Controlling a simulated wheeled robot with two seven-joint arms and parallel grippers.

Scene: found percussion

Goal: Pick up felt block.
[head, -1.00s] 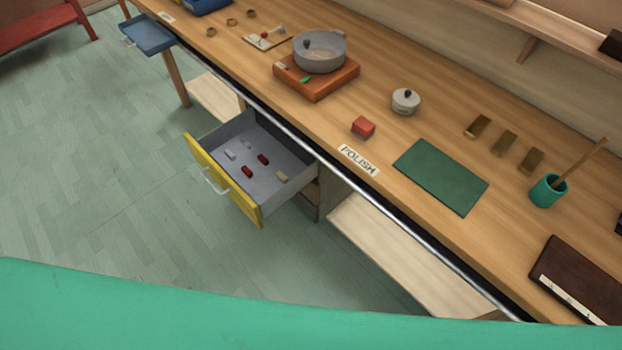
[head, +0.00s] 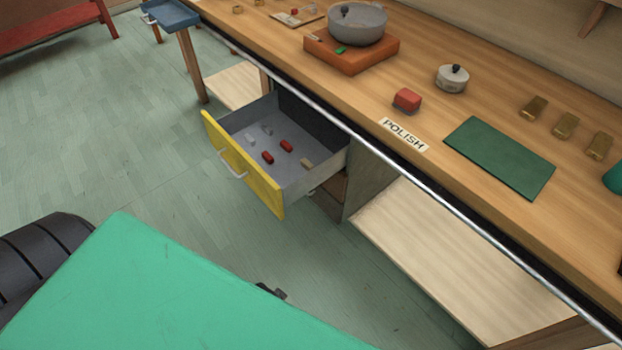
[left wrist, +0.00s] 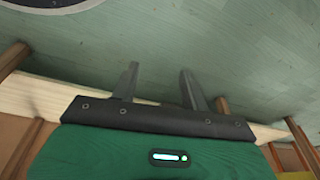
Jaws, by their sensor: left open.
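A small red block (head: 407,98) with a grey lower layer sits on the wooden bench beside the POLISH label (head: 404,134); it looks like the felt block, though I cannot be certain. In the left wrist view my left gripper (left wrist: 158,82) has its two fingers apart with nothing between them. It points at the green floor and a pale wooden shelf, and the red block is not in that view. My right gripper is not in view.
A yellow-fronted drawer (head: 243,167) stands open below the bench with several small red and pale pieces inside. Near the block are a green mat (head: 500,158), a lidded white pot (head: 452,79), and a grey pan (head: 357,25) on an orange base (head: 350,55).

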